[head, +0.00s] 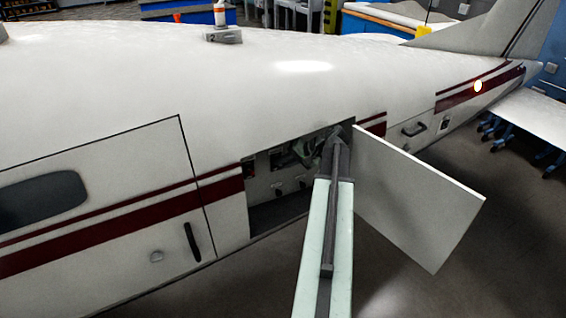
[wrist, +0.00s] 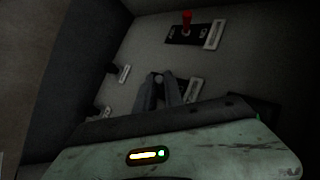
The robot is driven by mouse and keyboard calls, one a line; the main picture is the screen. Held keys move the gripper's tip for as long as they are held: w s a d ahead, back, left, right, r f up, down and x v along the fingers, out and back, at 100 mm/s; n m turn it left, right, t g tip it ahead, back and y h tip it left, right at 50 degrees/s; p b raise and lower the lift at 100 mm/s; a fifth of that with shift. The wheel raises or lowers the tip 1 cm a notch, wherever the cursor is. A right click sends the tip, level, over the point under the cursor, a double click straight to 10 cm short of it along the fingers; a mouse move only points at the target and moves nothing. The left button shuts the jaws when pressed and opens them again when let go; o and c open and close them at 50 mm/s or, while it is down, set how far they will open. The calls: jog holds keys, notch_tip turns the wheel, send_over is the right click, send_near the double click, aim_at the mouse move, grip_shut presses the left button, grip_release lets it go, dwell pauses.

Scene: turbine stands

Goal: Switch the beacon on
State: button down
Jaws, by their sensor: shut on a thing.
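An open compartment (head: 262,216) in the side of a white aircraft holds a panel of switches. My gripper (head: 300,152) is inside it, partly hidden by my arm. In the wrist view my gripper (wrist: 158,80) is shut on a small grey switch lever (wrist: 159,77) at its fingertips. A label plate (wrist: 196,90) is just right of the fingers; its text is not readable. A red-tipped switch (wrist: 187,20) is above right, with a pale plate (wrist: 214,34) beside it. Another dark switch (wrist: 112,69) is at the left. A bright round light (head: 478,86) glows near the tail.
The compartment's open door (head: 420,205) sticks out just right of my arm. The dark compartment wall (wrist: 85,60) is close on the left. A closed door (head: 95,215) with a dark handle is farther left on the fuselage. The floor at the lower right is clear.

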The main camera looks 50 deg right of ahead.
jog(key=c, duration=1.5)
grip_release()
jog(key=shift+o, duration=0.2)
jog(key=s+d+r+p, duration=0.1)
jog(key=s+d, duration=0.1)
jog(key=s, duration=0.4)
jog(key=s+d+r+p, duration=0.1)
jog(key=s+d, duration=0.2)
jog(key=s, duration=0.4)
jog(key=shift+s, duration=0.2)
